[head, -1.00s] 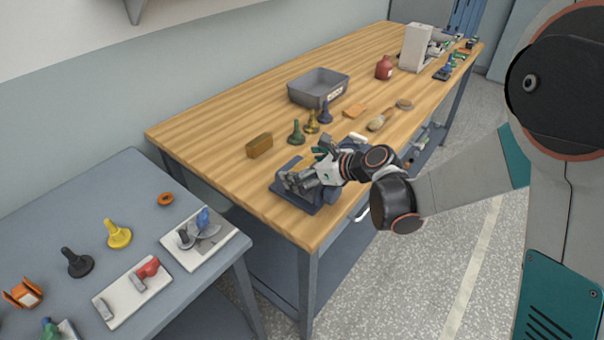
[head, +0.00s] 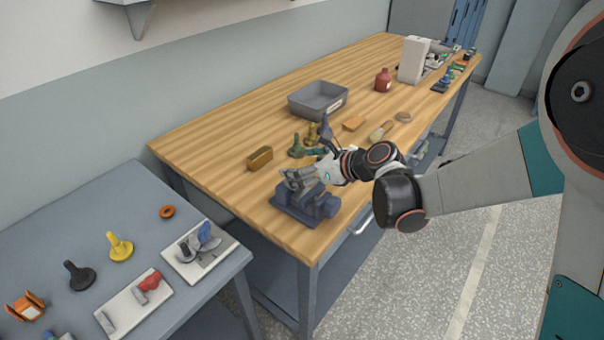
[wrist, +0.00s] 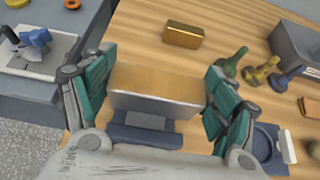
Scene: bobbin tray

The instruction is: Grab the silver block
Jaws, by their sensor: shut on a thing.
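The silver block (wrist: 157,92) is a shiny rectangular bar whose top mirrors the wood colour. My gripper (wrist: 158,82) is shut on its two ends, with teal-backed fingers on either side. In the head view my gripper (head: 297,178) is over the blue-grey vise (head: 292,212) near the front corner of the wooden bench. The block is small and mostly covered by the fingers there. The vise also shows below the block in the wrist view (wrist: 145,135). The block appears held above the vise; the exact gap is hard to tell.
A brass-coloured block (head: 260,158) lies left of the vise on the wooden bench (head: 215,135). Green (head: 295,147), yellow and blue pawn-like pieces stand behind the gripper. A grey bin (head: 318,100) is farther back. A lower grey table (head: 70,215) with several parts stands at left.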

